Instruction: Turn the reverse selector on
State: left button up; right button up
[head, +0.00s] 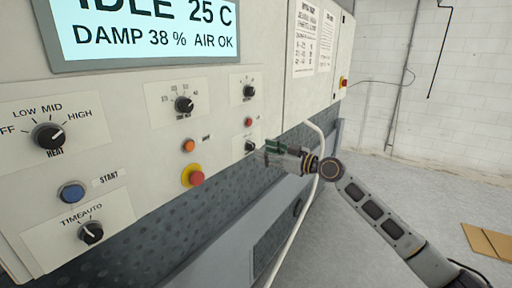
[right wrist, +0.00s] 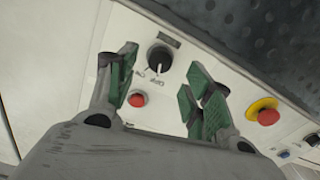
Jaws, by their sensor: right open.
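A small black knob (head: 251,146) sits low at the right end of the washer's control panel, below a red button or lamp (head: 249,121). It also shows in the right wrist view (right wrist: 158,57), turned over, with two small labels beside its white pointer mark. I take it for the reverse selector, though its name is too small to read. My right gripper (head: 272,150) is open, with green finger pads, right beside the knob. In the right wrist view my right gripper (right wrist: 162,68) has the knob between its spread fingertips. Contact cannot be told. My left gripper is out of view.
A red stop button on a yellow ring (head: 193,176) and an orange lamp (head: 188,146) are left of the knob. Other dials, including the heat knob (head: 48,135), share the panel. Floor at right is mostly clear.

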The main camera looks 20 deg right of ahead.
aim_at(253, 147)
jog(key=shift+p+x, duration=0.7)
jog(key=shift+x, duration=1.6)
jog(key=shift+c, duration=0.2)
jog(key=c, duration=1)
